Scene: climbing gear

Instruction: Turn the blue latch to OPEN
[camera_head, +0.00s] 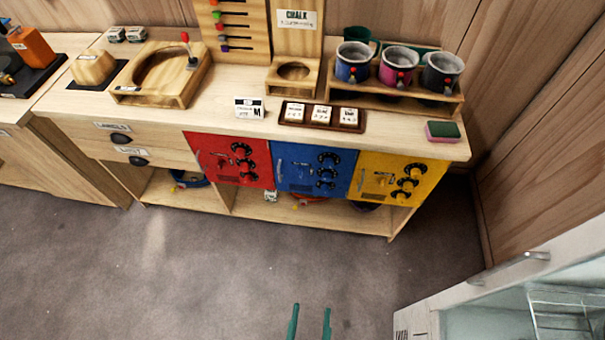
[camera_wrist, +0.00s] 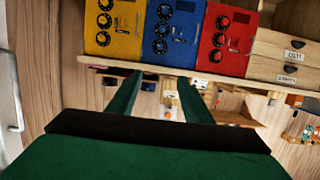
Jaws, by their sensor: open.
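The blue panel (camera_head: 315,171) is the middle of three coloured doors on the front of the wooden bench. Its small latch (camera_head: 300,170) sits left of a column of black dials; its exact setting is too small to read. In the wrist view the blue panel (camera_wrist: 165,62) shows upside down with its latch (camera_wrist: 179,36). My gripper (camera_head: 309,322) is open and empty, over the floor in front of the bench and well apart from the panel. Its two green fingers also show in the wrist view (camera_wrist: 160,97).
A red panel (camera_head: 231,159) and a yellow panel (camera_head: 397,178) flank the blue one. Cups (camera_head: 353,62) and a sponge (camera_head: 442,131) stand on the bench top. A white cabinet with a handle (camera_head: 508,268) is at the lower right. The grey floor (camera_head: 220,260) before the bench is clear.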

